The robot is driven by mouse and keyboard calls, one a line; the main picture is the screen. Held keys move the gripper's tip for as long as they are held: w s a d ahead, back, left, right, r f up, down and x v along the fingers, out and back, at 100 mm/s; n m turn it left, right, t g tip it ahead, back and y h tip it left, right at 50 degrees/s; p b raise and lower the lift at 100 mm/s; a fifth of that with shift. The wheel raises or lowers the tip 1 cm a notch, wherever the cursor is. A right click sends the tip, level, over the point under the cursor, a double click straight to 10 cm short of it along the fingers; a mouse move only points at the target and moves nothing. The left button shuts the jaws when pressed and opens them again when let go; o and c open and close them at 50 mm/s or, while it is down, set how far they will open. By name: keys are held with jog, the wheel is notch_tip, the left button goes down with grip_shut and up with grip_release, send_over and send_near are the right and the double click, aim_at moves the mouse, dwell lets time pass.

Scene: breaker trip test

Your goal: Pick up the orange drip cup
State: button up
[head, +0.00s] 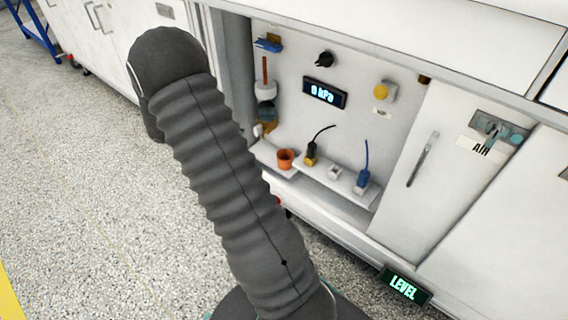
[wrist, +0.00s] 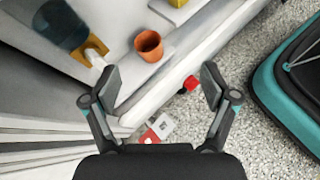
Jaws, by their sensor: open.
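The orange drip cup (head: 285,159) stands upright on a white shelf (head: 275,168) in the open bay of the cabinet, at the shelf's left part. In the wrist view the cup (wrist: 149,46) is above the space between my fingers, apart from them, with its open top showing. My gripper (wrist: 160,90) is open and empty, its two fingers spread wide. In the head view my gripper is not visible; my dark ribbed arm covers the middle left.
A yellow-and-black plug (head: 310,155) and a blue plug (head: 362,180) stand right of the cup. A yellow fitting (wrist: 95,50) with a white tip is left of it. A cabinet door (head: 430,165) bounds the bay on the right. Speckled floor lies in front.

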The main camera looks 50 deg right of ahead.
jog(key=w+d+f+n+h+b, duration=0.15)
jog(key=d+f, duration=0.25)
jog(key=f, duration=0.4)
send_near(285, 156)
jog(key=s+d, duration=0.2)
jog(key=s, duration=0.1)
jog(key=shift+n+g+h, duration=0.4)
jog(key=shift+n+h, duration=0.05)
jog(key=shift+b+x, duration=0.5)
jog(key=shift+x, duration=2.3)
jog(key=shift+s+r, duration=0.15)
jog(key=shift+s, duration=0.05)
jog(key=shift+a, duration=0.1)
jog(key=shift+c, duration=0.2)
jog(key=c, duration=1.1)
